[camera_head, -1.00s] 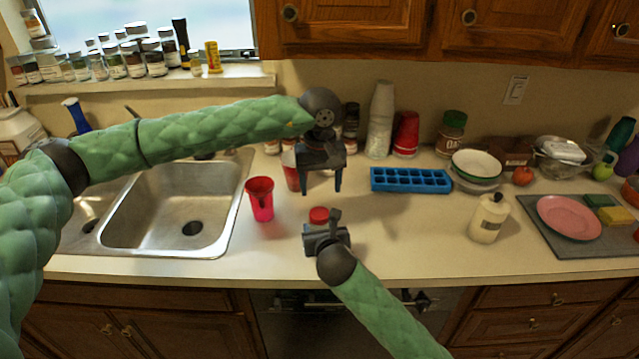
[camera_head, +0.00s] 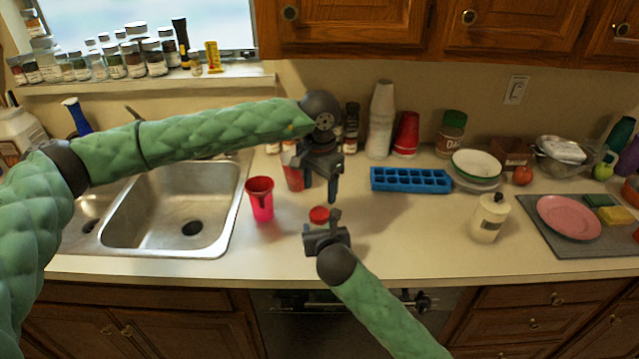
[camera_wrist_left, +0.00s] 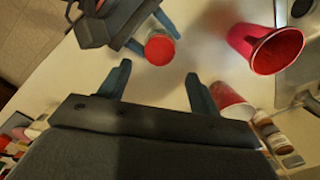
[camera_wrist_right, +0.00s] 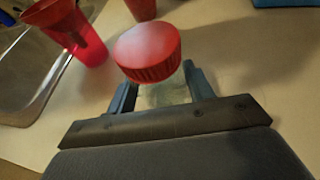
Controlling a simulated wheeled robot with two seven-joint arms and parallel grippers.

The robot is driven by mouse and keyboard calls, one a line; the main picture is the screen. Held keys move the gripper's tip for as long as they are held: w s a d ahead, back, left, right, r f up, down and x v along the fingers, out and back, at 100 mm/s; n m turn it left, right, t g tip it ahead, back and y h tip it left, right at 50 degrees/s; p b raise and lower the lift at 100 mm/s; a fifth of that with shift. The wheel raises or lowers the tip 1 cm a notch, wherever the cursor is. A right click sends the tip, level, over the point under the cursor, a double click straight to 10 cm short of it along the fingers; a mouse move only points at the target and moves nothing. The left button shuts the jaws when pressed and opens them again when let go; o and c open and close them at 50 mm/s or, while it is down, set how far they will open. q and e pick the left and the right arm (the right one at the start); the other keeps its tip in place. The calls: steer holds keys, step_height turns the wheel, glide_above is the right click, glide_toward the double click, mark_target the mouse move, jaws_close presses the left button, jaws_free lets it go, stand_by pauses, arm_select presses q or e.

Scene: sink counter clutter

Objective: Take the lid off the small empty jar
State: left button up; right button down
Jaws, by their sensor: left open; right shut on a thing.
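The small jar has a red ribbed lid (camera_head: 319,214) seated on top, and its clear body (camera_wrist_right: 163,95) shows below the lid in the right wrist view. My right gripper (camera_head: 322,228) is shut around the jar's body, with a finger on each side below the lid. The jar stands upright on the counter's front part. My left gripper (camera_head: 320,190) is open and empty, pointing down above and behind the jar. In the left wrist view the red lid (camera_wrist_left: 160,48) lies beyond the open fingertips, not between them.
A red cup (camera_head: 261,200) stands left of the jar and another red cup (camera_head: 293,172) is behind, close to my left gripper. A blue ice tray (camera_head: 411,180) lies to the right. A lotion bottle (camera_head: 489,218) stands farther right. The counter between jar and bottle is clear.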

mark_target(319, 213)
arm_select(q)
step_height(319, 213, down, 7)
steer(key=shift+f, duration=0.2)
stand_by(0.3)
steer(key=shift+c, duration=0.4)
